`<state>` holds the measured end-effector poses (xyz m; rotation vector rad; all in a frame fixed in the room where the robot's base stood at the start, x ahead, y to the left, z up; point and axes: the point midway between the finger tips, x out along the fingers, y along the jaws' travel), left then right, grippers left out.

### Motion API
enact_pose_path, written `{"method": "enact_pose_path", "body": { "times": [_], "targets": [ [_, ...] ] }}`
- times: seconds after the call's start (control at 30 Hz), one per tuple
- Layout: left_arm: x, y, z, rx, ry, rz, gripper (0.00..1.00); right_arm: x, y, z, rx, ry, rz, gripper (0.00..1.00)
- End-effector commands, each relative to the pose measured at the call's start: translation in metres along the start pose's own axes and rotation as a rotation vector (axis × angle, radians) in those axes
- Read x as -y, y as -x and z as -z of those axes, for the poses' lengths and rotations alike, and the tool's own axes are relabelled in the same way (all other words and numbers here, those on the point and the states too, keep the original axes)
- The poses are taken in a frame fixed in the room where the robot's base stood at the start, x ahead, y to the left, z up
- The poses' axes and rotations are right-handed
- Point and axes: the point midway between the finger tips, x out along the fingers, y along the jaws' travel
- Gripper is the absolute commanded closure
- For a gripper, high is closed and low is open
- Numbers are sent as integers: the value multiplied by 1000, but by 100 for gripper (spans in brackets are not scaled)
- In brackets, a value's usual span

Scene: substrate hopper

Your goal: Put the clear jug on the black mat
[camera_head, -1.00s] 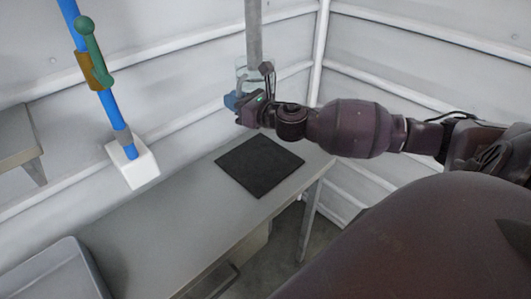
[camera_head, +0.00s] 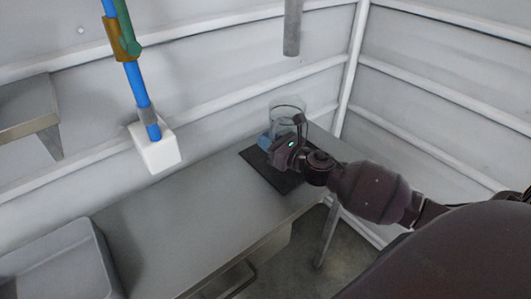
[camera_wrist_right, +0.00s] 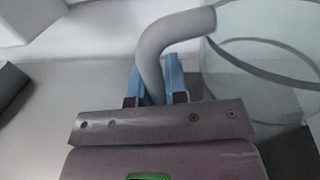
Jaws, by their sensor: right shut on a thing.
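The clear jug (camera_head: 288,110) is upright over the far part of the black mat (camera_head: 257,166). Whether its base touches the mat is hidden behind my gripper. My right gripper (camera_head: 266,142) is at the jug's near side. In the right wrist view its blue fingers (camera_wrist_right: 155,80) are closed around the grey curved handle (camera_wrist_right: 168,38) of the jug (camera_wrist_right: 262,75). The mat lies on the grey table (camera_head: 190,220), partly covered by my right arm. My left gripper is out of view.
A grey pipe (camera_head: 292,28) hangs above and behind the jug. A blue pipe (camera_head: 136,85) with a green handle (camera_head: 129,35) ends in a white block (camera_head: 155,148) at the left. A grey bin (camera_head: 55,262) stands at the table's left end. The middle of the table is clear.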

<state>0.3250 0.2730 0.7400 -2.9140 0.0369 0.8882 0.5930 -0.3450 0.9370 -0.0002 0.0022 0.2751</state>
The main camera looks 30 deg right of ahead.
Motion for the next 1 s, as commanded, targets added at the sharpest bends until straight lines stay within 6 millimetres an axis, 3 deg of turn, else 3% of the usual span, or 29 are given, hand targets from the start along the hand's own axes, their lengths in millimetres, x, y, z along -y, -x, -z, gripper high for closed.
{"method": "enact_pose_path", "body": {
  "times": [0.37, 0.8, 0.83, 0.97, 1.0],
  "targets": [
    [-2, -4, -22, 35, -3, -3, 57, 0, 0, 39, -2, -4, 1, 100],
    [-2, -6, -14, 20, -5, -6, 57, 0, 0, 42, 0, 1, 0, 100],
    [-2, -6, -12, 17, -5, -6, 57, 0, 0, 41, 1, 0, 0, 82],
    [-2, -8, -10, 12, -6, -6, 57, 0, 0, 41, 1, 1, 0, 62],
    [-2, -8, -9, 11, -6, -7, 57, 0, 0, 41, 1, 1, 0, 61]
  ]
}}
